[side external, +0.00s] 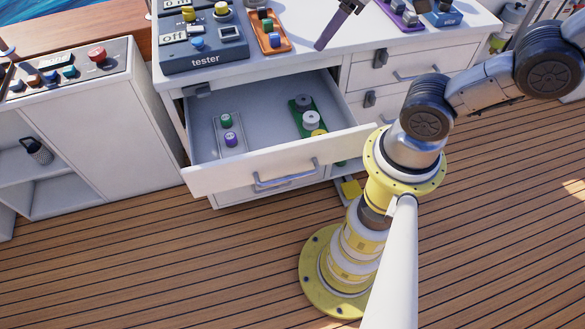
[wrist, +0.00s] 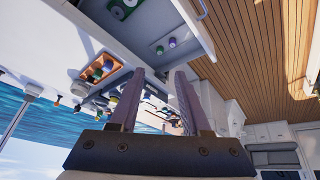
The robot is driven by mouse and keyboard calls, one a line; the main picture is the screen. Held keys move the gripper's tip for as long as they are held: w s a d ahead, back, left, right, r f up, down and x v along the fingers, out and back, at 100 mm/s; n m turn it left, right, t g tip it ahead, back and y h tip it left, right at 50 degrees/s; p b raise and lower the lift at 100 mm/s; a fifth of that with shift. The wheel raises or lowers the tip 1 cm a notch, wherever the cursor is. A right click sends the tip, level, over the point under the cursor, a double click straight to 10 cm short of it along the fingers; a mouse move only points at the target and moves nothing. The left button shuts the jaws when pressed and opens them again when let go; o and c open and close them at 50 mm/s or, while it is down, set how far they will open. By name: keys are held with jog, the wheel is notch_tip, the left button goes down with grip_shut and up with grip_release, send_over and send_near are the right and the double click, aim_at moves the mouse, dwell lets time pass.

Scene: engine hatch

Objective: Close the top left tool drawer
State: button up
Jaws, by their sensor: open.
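The top left tool drawer (side external: 215,182) is pulled far out of the white cabinet in the side view, its grey handle (side external: 285,176) on the front panel. Inside it lie a light plate with a green and a purple knob (side external: 229,130) and a green strip with grey and yellow pieces (side external: 308,118). The open drawer also shows at the top of the wrist view (wrist: 192,42). My gripper (wrist: 157,72) is open and empty, its two purple fingers apart. In the side view a purple finger (side external: 337,27) is above the cabinet top, behind and above the drawer.
A tester box (side external: 205,58) and an orange tray (side external: 268,44) with knobs stand on the cabinet top. Shut drawers (side external: 415,70) are on the right. A control console (side external: 75,75) stands at the left.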

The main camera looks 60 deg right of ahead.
jog(key=w+a+f+n+g+h, duration=0.1)
jog(key=w+a+f+n+g, duration=0.3)
jog(key=f, duration=0.5)
jog(key=w+a+f+n+g+h, duration=0.2)
jog(key=w+a+f, duration=0.2)
jog(key=a+f, duration=0.45)
jog(key=n+g+h, duration=0.1)
jog(key=n, duration=0.1)
send_near(298, 175)
jog(key=x, duration=0.7)
jog(key=shift+d+f, duration=0.2)
jog(key=shift+f, duration=0.15)
grip_shut()
